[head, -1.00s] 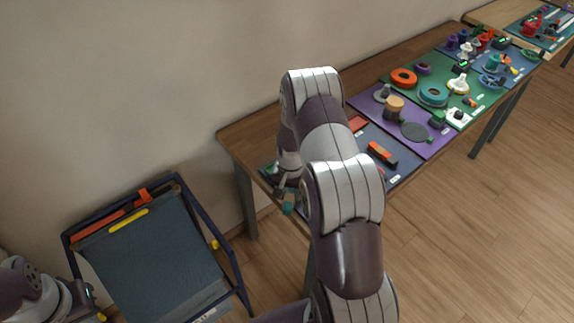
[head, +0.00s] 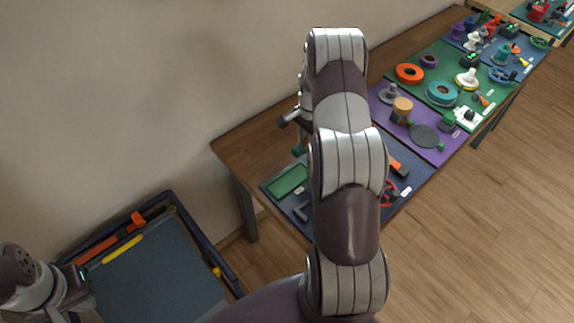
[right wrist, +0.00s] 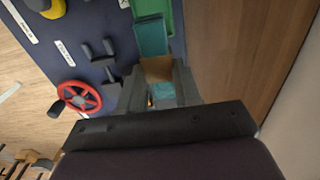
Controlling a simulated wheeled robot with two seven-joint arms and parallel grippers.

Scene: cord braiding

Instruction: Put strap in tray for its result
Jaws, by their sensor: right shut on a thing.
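In the right wrist view my right gripper (right wrist: 160,88) is shut on a strap with teal (right wrist: 151,36) and tan (right wrist: 157,69) parts. The strap runs out beyond the fingers. A green tray (right wrist: 167,12) lies beside and partly behind its far end; I cannot tell whether they touch. In the head view the tray (head: 287,180) sits at the near left end of the table. A bit of teal strap (head: 299,148) shows beyond it, and my right arm hides most of that gripper. My left gripper (head: 82,291) is at the lower left, away from the table; its jaws are unclear.
A red handwheel (right wrist: 79,97) and dark brackets (right wrist: 97,52) stand on the blue mat near the tray. Purple (head: 440,150) and green mats farther along carry several parts. A dark-framed stand (head: 230,272) is at lower left. A wall (head: 120,90) runs behind the table.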

